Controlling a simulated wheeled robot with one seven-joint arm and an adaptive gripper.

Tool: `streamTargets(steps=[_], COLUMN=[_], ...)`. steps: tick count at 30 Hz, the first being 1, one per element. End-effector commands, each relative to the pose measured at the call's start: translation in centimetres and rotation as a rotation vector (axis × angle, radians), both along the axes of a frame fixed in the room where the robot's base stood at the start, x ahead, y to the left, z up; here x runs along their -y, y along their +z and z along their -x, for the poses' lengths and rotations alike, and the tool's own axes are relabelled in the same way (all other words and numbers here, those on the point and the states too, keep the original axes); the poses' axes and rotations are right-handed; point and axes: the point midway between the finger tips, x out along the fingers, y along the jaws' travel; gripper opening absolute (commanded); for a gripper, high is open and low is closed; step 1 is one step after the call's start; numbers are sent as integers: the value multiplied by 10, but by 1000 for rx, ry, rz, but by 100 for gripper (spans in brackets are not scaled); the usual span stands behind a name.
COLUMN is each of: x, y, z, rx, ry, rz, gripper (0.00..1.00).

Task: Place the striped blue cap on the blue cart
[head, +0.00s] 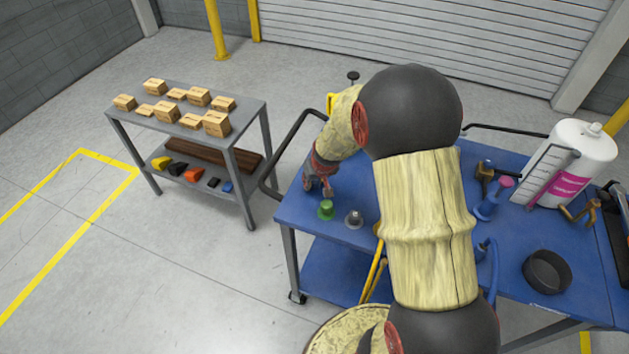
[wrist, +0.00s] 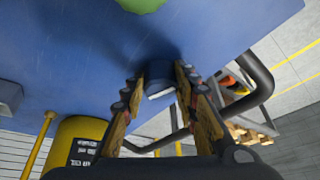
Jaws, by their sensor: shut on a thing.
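In the wrist view, my gripper (wrist: 158,84) is shut on a small dark blue cap (wrist: 156,73) with a white stripe, held between the two fingertips. The blue cart top (wrist: 200,25) fills the upper part of that view, close beyond the cap; I cannot tell whether the cap touches it. In the head view, my gripper (head: 319,186) is over the left end of the blue cart (head: 290,212), just behind a green capped piece (head: 326,209). The held cap cannot be made out there.
A grey capped piece (head: 353,219) stands right of the green one. A black handle (head: 272,165) rises at the cart's left end. Farther right are a black ring (head: 547,271) and a white bottle (head: 572,160). A grey shelf (head: 195,139) with boxes stands left.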

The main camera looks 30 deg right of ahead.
Motion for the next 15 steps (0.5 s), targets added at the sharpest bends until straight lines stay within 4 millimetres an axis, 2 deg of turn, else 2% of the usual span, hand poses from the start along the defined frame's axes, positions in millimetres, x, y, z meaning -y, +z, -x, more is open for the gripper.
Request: streamTargets(steps=[10, 15], x=[0, 0], y=[1, 1], z=[0, 0], rx=[0, 0], ry=[0, 0], rz=[0, 0], gripper=[48, 48])
